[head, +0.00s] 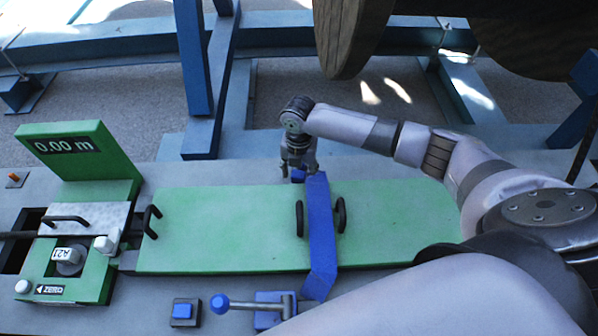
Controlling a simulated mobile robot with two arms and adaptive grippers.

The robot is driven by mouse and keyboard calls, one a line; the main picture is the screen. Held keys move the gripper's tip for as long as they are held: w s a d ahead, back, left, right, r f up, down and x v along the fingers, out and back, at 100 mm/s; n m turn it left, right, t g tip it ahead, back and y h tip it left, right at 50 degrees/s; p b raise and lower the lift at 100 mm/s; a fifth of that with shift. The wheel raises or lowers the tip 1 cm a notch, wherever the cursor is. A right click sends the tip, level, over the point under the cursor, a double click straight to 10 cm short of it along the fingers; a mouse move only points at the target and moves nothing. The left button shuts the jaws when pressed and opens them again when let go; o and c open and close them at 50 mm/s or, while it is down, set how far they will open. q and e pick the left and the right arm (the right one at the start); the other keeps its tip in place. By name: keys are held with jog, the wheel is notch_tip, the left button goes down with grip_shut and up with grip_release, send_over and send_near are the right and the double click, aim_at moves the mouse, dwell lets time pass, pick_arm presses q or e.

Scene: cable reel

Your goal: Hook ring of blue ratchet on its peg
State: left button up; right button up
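The ratchet has a lever with a blue knob pointing left. My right gripper (299,170) points down at the far edge of the board, at the strap's far end. A small blue piece shows just below its fingers; I cannot tell whether it is the ring or the peg. The fingers are too small and partly hidden to show whether they grip. My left gripper is not in view.
A green device with a 0.00 m display (70,147) stands at the left. A blue button (185,312) sits left of the ratchet. A wooden reel (350,35) hangs over the top, with blue frame beams (205,80) behind. The board's left half is clear.

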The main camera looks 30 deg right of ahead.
jog(key=shift+o, duration=0.5)
notch_tip(320, 180, up, 12)
dwell(0.3)
jog(key=shift+s+f, duration=0.1)
dwell(0.4)
